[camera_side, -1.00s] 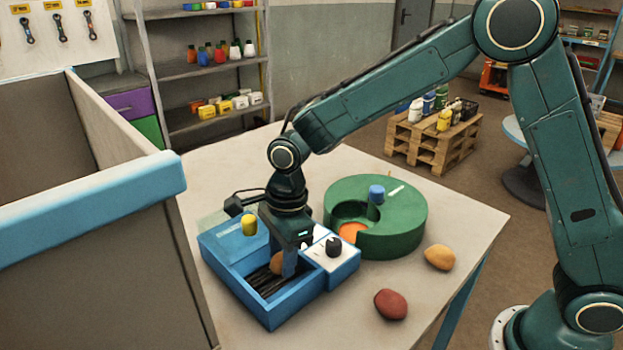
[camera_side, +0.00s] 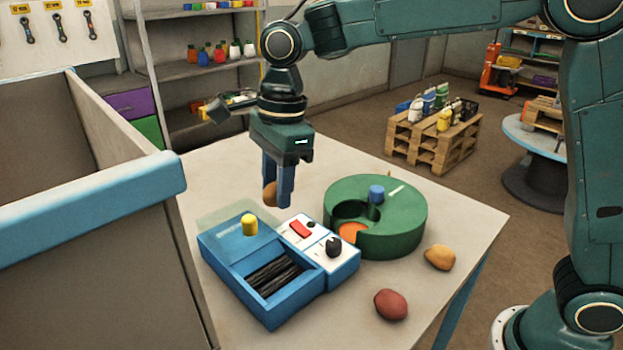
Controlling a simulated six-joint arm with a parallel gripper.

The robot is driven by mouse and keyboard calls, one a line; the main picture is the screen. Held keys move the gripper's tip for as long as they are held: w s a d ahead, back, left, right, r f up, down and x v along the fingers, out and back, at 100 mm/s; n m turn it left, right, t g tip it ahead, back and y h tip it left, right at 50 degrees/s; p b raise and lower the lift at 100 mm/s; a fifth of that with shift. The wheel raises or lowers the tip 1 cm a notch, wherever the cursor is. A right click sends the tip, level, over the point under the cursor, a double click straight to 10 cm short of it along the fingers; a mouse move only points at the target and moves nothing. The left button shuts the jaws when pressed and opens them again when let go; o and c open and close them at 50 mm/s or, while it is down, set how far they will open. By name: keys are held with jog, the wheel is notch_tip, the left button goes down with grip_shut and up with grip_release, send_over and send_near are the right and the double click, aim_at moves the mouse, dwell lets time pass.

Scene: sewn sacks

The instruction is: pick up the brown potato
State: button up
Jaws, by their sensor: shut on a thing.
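The brown potato (camera_side: 269,194) is held up in the air between the blue fingers of my gripper (camera_side: 278,192). One finger hides part of it. My gripper points straight down and is shut on the potato, above the back of the blue box (camera_side: 223,277). The open front part of the box shows a dark ribbed bottom with nothing on it.
A green round container (camera_side: 390,235) with a blue knob stands right. A yellowish potato (camera_side: 439,257) and a red potato (camera_side: 391,304) lie on the table (camera_side: 463,215). A high grey partition (camera_side: 110,265) stands left.

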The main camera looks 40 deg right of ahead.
aim_at(273, 184)
jog(key=shift+r, duration=2.4)
